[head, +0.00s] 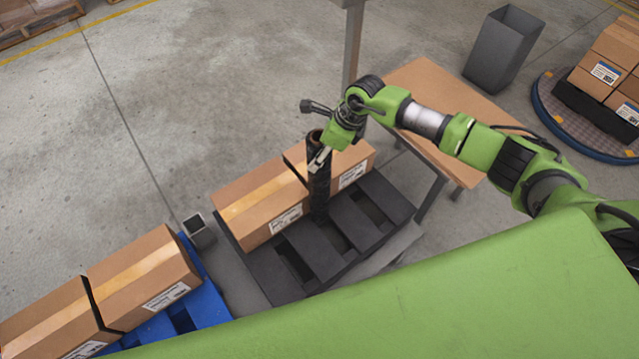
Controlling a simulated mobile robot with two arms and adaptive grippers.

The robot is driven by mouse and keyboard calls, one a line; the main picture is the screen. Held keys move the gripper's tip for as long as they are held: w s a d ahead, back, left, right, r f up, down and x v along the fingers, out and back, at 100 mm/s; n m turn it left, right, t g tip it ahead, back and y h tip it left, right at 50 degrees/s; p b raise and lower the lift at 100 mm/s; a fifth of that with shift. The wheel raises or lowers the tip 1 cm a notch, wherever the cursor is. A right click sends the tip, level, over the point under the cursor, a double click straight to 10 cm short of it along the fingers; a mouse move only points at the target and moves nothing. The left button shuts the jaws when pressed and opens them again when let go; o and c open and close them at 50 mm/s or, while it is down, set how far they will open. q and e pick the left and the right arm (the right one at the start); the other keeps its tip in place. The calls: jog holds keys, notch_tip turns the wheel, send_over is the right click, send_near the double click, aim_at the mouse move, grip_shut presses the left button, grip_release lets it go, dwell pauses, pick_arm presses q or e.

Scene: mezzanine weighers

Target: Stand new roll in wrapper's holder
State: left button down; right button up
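A dark, nearly black roll (319,190) with a brown rim at its top stands upright in the head view, in front of two cartons on a black pallet. My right gripper (320,160) is at the upper part of the roll. One light grey finger lies against the roll's side and the gripper appears shut on it; the other finger is hidden. I cannot tell whether the roll's lower end touches the pallet or hangs above it. My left gripper is not in view. I cannot make out the wrapper's holder for certain.
Cartons (262,203) sit on the black pallet (310,252); more cartons (142,277) are on a blue pallet (206,303). A tan table (430,82), a grey post (353,45), a grey bin (503,48) and a round turntable (549,112) stand beyond.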

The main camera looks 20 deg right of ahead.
grip_shut()
jog(key=shift+w+r, duration=0.15)
jog(key=shift+r, duration=0.15)
